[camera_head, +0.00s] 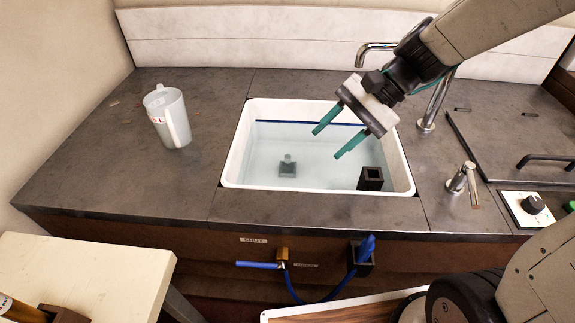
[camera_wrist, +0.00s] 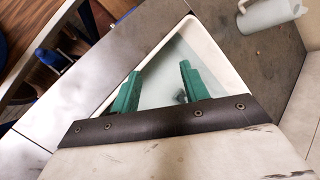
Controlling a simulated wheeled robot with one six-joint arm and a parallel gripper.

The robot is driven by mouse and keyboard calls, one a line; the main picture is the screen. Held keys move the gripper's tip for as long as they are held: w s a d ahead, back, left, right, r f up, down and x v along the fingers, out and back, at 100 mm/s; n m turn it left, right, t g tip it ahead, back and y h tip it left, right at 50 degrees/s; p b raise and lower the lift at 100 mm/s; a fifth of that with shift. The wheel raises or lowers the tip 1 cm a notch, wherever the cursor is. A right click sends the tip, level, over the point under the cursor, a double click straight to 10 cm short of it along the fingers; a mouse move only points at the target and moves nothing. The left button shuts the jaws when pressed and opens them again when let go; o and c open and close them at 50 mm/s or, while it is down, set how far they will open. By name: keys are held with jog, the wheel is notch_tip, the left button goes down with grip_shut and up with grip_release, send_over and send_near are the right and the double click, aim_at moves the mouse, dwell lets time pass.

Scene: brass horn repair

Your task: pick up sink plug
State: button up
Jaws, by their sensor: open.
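A small grey piece with a square base and an upright knob (camera_head: 288,166), which looks like the sink plug, stands in the water on the floor of the white sink (camera_head: 232,165). My gripper (camera_head: 329,143) is above the sink, right of the plug and apart from it. Its two green fingers are spread with nothing between them. In the wrist view my gripper (camera_wrist: 159,71) is over the sink (camera_wrist: 215,52). A small dark grey shape beside the right finger there may be the plug, partly hidden.
A dark square holder (camera_head: 370,179) stands at the sink's right front. A curved tap (camera_head: 435,100) rises behind right. A white jug (camera_head: 166,115) is on the left counter. A blue-handled valve (camera_head: 258,265) is on the front panel. The counter (camera_head: 110,165) left of the sink is mostly clear.

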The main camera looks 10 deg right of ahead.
jog(key=w+a+f+m+t+y, duration=0.2)
jog(key=w+f+m+y, duration=0.1)
jog(key=w+f+m, duration=0.6)
jog(key=m+t, duration=0.3)
jog(key=m, duration=0.3)
send_near(289, 156)
jog(key=x, duration=0.3)
jog(key=shift+f, duration=0.1)
jog(key=x, duration=0.6)
jog(key=shift+a, duration=0.2)
jog(key=shift+w+a+f, duration=0.2)
jog(key=shift+a+f, duration=0.1)
jog(key=shift+a, duration=0.1)
grip_shut()
